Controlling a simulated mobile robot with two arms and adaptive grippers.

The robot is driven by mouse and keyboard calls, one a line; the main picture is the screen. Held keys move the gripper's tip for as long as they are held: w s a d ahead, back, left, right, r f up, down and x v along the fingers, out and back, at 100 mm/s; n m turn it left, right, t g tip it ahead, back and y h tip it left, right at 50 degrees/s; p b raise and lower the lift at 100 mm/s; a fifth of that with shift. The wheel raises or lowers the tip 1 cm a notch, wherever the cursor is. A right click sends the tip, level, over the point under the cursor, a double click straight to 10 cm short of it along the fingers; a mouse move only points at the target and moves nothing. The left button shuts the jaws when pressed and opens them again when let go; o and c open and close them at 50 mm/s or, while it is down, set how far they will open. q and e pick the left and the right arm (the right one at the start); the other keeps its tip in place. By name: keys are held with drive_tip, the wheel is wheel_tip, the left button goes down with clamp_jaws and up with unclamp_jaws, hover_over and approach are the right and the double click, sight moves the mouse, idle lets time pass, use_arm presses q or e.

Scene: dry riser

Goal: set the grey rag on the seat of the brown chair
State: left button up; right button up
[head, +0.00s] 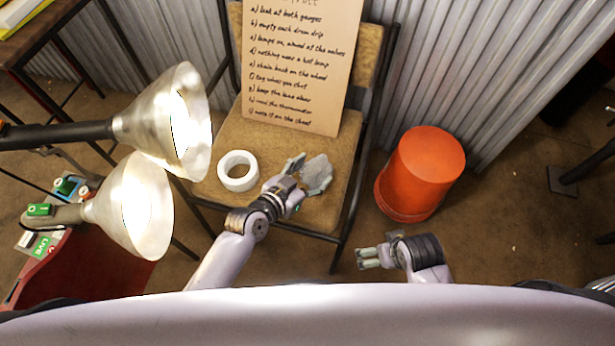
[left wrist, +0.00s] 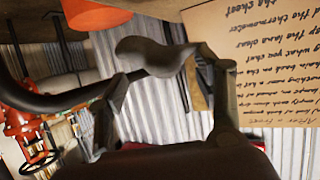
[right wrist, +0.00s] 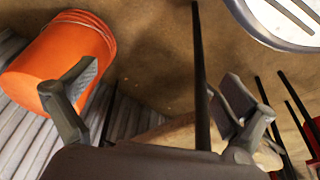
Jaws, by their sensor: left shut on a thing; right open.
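The brown chair (head: 225,135) stands in front of me, its worn seat facing up. My left gripper (head: 291,177) is over the front right part of the seat and shut on the grey rag (head: 318,174). The rag also shows between the fingers in the left wrist view (left wrist: 155,55), bunched and drooping. I cannot tell whether the rag touches the seat. My right gripper (head: 366,257) is open and empty, right of the chair's front leg and low in the head view. Its spread fingers show in the right wrist view (right wrist: 158,92).
A white tape roll (head: 238,171) lies on the seat, left of my left gripper. A cardboard sign (head: 297,60) leans on the backrest. Two lit lamps (head: 170,125) stand close on the left. An orange bucket (head: 420,174) stands on the floor right of the chair.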

use_arm(q)
wheel_tip(320, 180, down, 2)
drive_tip(key=shift+f+b, duration=0.25)
drive_tip(key=shift+b, duration=0.15)
wheel_tip(320, 180, down, 3)
drive_tip(key=shift+r+b, duration=0.1)
drive_tip(key=shift+b, duration=0.6)
use_arm(e)
drive_tip(key=w+v, duration=0.1)
drive_tip(key=v, duration=0.8)
drive_tip(key=shift+d+r+t, duration=0.15)
drive_tip(key=shift+r+t, duration=0.15)
use_arm(q)
drive_tip(key=shift+f, duration=0.25)
drive_tip(key=o, duration=1.1)
drive_tip(key=shift+r, duration=0.1)
drive_tip(key=shift+o, duration=0.2)
